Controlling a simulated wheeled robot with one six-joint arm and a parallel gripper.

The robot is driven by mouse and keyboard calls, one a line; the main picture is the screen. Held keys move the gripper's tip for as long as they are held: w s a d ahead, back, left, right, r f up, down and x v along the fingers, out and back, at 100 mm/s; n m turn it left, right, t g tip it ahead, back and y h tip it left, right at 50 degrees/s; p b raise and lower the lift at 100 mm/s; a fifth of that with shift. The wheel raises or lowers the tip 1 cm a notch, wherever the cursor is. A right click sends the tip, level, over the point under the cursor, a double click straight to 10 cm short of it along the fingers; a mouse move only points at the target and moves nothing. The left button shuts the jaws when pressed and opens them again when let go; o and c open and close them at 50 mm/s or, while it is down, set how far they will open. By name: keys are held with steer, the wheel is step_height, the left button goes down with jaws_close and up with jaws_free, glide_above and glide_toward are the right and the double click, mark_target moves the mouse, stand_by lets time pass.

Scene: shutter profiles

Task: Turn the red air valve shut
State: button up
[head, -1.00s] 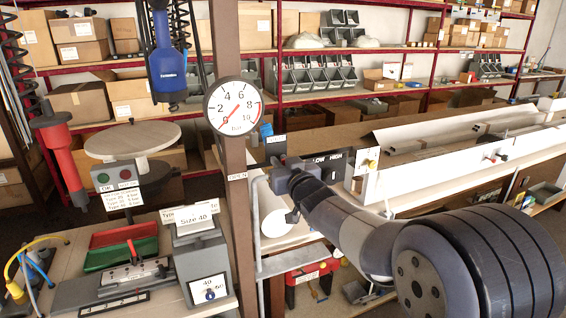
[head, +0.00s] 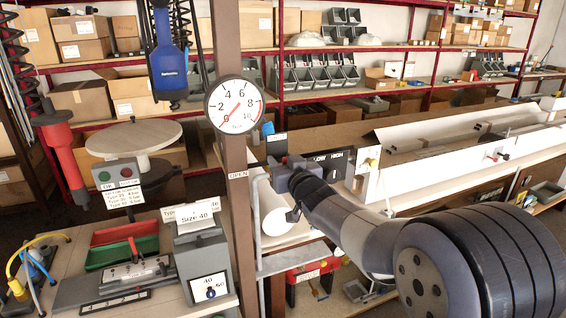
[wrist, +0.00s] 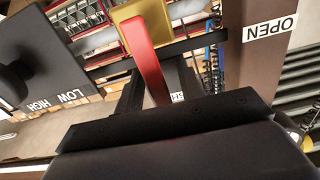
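The red air valve's lever (wrist: 145,60) shows in the wrist view, running from a brass-coloured body (wrist: 134,12) down between the two dark fingers of my gripper (wrist: 155,85). The fingers flank the lever closely with no clear gap, so my gripper looks shut on it. An OPEN label (wrist: 270,29) is to the right. A small label (wrist: 178,97), partly hidden, lies beside the lever's near end. In the head view my gripper (head: 276,178) is just right of the brown post, and the lever is hidden there. The pressure gauge (head: 234,104) has its needle near 0.
The brown post (head: 234,205) stands beside my gripper. A dark LOW/HIGH box (head: 330,164) is close behind it. A white roll (head: 270,210) lies below. A bench with a Size 40 block (head: 200,250) and trays (head: 124,245) is to the left.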

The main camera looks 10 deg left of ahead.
steer(key=b+v, duration=0.2)
steer(key=v, duration=0.8)
steer(key=shift+s+d+b, duration=0.3)
steer(key=shift+b, duration=0.1)
steer(key=p+x, duration=0.3)
steer(key=x, duration=0.8)
steer(key=shift+s, duration=0.15)
